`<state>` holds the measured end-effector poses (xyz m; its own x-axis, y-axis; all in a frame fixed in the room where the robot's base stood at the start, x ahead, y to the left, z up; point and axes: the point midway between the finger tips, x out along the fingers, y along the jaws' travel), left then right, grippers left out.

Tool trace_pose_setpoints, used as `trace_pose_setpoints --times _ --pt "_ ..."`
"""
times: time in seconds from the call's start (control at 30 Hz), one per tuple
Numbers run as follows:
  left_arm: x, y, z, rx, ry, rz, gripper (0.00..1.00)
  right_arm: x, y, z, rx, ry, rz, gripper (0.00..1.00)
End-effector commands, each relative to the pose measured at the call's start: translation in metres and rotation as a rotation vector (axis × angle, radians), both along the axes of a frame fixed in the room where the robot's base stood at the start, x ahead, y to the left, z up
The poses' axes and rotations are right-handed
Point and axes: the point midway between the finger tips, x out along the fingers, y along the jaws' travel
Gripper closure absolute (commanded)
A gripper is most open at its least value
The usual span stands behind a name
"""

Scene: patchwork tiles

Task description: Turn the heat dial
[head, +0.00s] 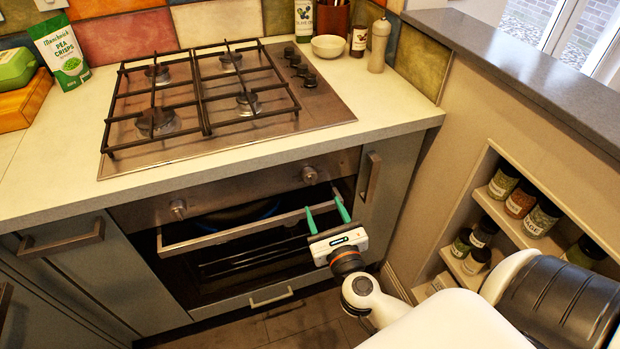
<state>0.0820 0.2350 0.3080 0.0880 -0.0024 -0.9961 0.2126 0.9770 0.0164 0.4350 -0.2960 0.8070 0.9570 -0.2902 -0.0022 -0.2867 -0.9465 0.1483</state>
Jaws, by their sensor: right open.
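The oven's steel control panel (245,190) runs below the counter edge. It carries a left dial (178,208) and a right dial (309,174), both round and metallic. Several dark knobs (299,66) sit at the right side of the gas hob (325,97). I cannot tell which one is the heat dial. My right gripper (324,199) is open and empty, its teal fingers just below and in front of the right panel dial, seemingly apart from it. My left gripper is out of view.
The oven door (235,232) looks tilted partly open, its top edge near my right gripper. A dark pan (235,215) shows inside. A cabinet handle (373,177) is right of the panel. Jars (520,200) fill a niche at right.

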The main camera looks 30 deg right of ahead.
Motion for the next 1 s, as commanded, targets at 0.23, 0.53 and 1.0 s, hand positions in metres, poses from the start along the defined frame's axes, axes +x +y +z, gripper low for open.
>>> trace_pose_setpoints --times 0.23,0.53,1.0 --pt "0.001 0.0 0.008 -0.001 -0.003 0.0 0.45 0.051 -0.015 0.002 -0.004 -0.003 0.001 0.45" --pt "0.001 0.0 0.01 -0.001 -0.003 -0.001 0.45 0.086 -0.026 0.001 -0.003 -0.001 0.001 0.45" --pt "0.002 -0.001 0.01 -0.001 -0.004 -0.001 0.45 0.09 -0.027 0.001 -0.003 0.0 0.001 0.63"
